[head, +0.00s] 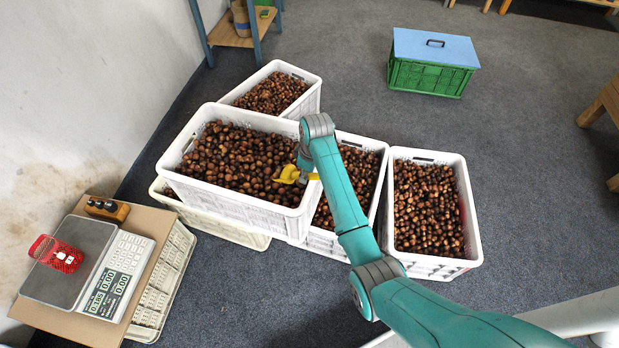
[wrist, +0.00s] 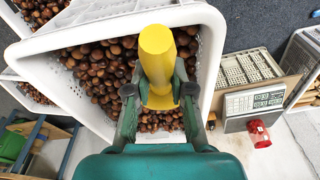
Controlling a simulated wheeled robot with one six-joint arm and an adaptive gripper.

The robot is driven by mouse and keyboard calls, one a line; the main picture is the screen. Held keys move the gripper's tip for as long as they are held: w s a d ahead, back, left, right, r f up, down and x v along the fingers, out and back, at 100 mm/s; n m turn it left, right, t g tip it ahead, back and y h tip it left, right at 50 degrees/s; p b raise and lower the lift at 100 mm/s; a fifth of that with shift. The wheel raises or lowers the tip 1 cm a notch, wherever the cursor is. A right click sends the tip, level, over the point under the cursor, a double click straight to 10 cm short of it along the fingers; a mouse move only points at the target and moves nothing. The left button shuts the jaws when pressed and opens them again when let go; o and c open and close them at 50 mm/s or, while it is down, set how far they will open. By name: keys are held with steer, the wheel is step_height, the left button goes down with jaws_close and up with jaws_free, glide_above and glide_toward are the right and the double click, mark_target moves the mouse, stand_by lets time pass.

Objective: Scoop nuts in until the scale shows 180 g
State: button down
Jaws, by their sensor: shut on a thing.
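My gripper (head: 305,165) is shut on the yellow scoop (head: 287,174), over the right part of the upper white crate (head: 240,205) full of brown nuts (head: 225,155). In the wrist view my gripper (wrist: 160,98) holds the scoop (wrist: 157,50) with the nuts (wrist: 100,75) below. The scoop's bowl is not clearly visible, so I cannot tell whether it holds nuts. The scale (head: 112,280) stands at the lower left with a red net bag or container (head: 62,254) with a white label on its pan. Its display digits are too small to read surely.
More nut crates stand behind (head: 312,97) and to the right (head: 470,215). A green crate with a blue lid (head: 432,62) stands at the back.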

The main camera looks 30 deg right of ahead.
steer(key=w+r+g+h, duration=0.1)
steer(key=w+a+r+g, duration=0.1)
steer(key=w+a+r+g+h, duration=0.1)
steer(key=r, duration=0.1)
steer(key=shift+a+h, duration=0.25)
steer(key=shift+h, duration=0.05)
steer(key=shift+w+a+r+g+h, duration=0.35)
steer(key=shift+w+r+g+h, duration=0.1)
steer(key=shift+g, duration=0.15)
steer(key=shift+w+a+r+g+h, duration=0.3)
steer(key=shift+w+a+g+h, duration=0.1)
steer(key=shift+w+a+g, duration=0.1)
steer(key=shift+w+a+r+g+h, duration=0.25)
steer(key=shift+w+a+g+h, duration=0.15)
steer(key=shift+w, duration=0.1)
steer(key=shift+d+f, duration=0.1)
steer(key=shift+d, duration=0.05)
